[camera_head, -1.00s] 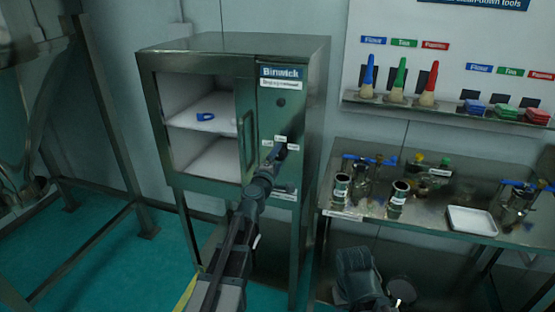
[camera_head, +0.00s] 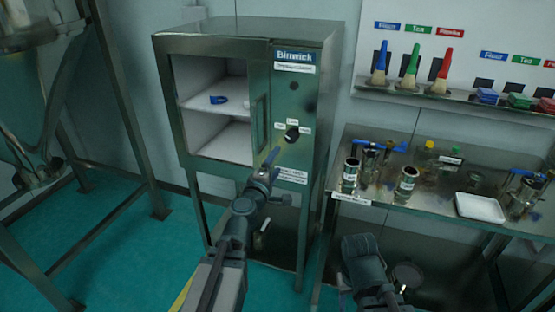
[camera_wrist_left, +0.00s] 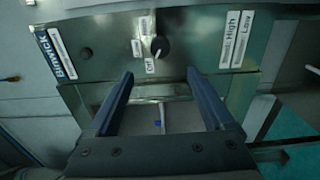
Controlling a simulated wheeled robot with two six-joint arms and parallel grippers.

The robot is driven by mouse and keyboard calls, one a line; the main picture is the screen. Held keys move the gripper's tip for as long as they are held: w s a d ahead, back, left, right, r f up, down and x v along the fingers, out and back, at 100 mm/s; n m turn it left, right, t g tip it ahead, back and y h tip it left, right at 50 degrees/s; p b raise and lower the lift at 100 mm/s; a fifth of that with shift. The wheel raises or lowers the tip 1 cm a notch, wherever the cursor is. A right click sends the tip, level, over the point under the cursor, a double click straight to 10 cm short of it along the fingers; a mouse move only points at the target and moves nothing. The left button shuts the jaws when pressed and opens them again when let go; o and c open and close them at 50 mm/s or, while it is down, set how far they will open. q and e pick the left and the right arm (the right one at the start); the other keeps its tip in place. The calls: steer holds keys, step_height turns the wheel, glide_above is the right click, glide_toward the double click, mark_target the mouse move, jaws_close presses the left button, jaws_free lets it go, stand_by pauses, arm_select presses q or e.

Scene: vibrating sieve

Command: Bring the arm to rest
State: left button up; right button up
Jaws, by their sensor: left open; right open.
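My left gripper (camera_head: 270,165) is in front of the lower right panel of the Binwick cabinet (camera_head: 297,103), below its black knob (camera_head: 292,132). In the left wrist view the two fingers of my left gripper (camera_wrist_left: 160,95) are apart with nothing between them, and the knob (camera_wrist_left: 159,48) lies beyond them, clear of the fingertips. My right arm shows dark at the bottom of the head view, at the front of the bench; its gripper (camera_head: 395,300) is low in the picture and its fingers are hard to make out.
The cabinet's left compartment is open, with a blue ring-like item (camera_head: 218,100) on its shelf (camera_head: 200,104). A steel bench (camera_head: 430,195) at right carries jars, blue-handled items and a white tray (camera_head: 480,208). Brushes (camera_head: 411,62) stand on a wall shelf. A metal frame (camera_head: 125,120) stands at left.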

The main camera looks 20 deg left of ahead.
arm_select(q)
steer(key=s+d+f+m+g+h, duration=0.2)
steer(key=d+f+m+g+h, duration=0.15)
steer(key=d+f+m, duration=0.2)
steer(key=s+d+f+m+g+h, duration=0.25)
steer(key=d+f+m+g, duration=0.2)
steer(key=d+m, duration=0.25)
steer(key=s+a+f+m+g+y, duration=0.3)
steer(key=s+a+f+g+y, duration=0.15)
steer(key=s+f, duration=0.2)
steer(key=s+a+f+m+g+y, duration=0.2)
steer(key=s+a+f+g+y, duration=0.1)
steer(key=s+f+g, duration=0.4)
steer(key=s+d+r+m+t+p, duration=0.1)
steer(key=s+d+r+m+p, duration=0.3)
steer(key=s+d, duration=0.3)
steer(key=d+r+y, duration=0.1)
steer(key=d, duration=0.3)
steer(key=shift+d+r, duration=0.2)
steer(key=shift+r, duration=0.1)
steer(key=shift+c, duration=0.2)
